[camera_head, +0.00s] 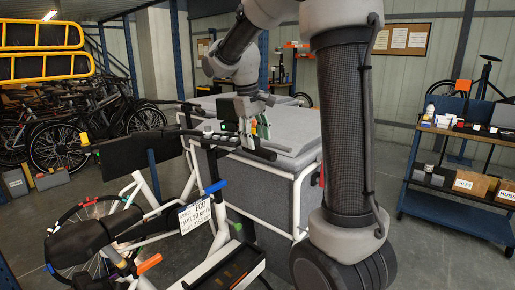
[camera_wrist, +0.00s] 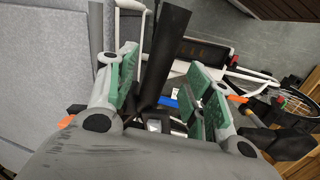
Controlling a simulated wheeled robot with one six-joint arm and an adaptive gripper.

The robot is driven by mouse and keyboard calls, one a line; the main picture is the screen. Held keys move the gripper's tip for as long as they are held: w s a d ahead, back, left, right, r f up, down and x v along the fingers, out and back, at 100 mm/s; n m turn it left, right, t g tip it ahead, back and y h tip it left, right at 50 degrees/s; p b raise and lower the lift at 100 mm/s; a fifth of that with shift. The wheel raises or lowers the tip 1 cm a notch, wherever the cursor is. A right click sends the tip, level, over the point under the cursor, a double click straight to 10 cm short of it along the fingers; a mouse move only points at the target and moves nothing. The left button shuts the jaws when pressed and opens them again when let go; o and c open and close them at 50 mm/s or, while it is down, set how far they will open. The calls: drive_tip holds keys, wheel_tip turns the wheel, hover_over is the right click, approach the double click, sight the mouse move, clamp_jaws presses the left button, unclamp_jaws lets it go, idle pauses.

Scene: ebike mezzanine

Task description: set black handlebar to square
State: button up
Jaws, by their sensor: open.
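The black handlebar (camera_head: 222,140) belongs to a white-framed cargo bike (camera_head: 222,238) and sits on its upright black stem, skewed in the head view. My gripper (camera_head: 252,128) is open over the bar's right part, beside the grey box. In the wrist view a thick black bar end (camera_wrist: 168,45) lies between the spread green finger pads of my gripper (camera_wrist: 163,68), with gaps visible at the sides. I cannot tell whether any pad touches the bar. My wrist hides the lower part of that view.
A large grey box (camera_head: 262,170) stands right behind the handlebar. A sign (camera_head: 196,214) hangs on the bike. A blue shelf (camera_head: 455,215) with boxes stands at right. Bikes (camera_head: 75,125) and a yellow rack (camera_head: 40,66) are at left.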

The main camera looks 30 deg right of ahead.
sight(258, 147)
drive_tip(key=x, duration=0.4)
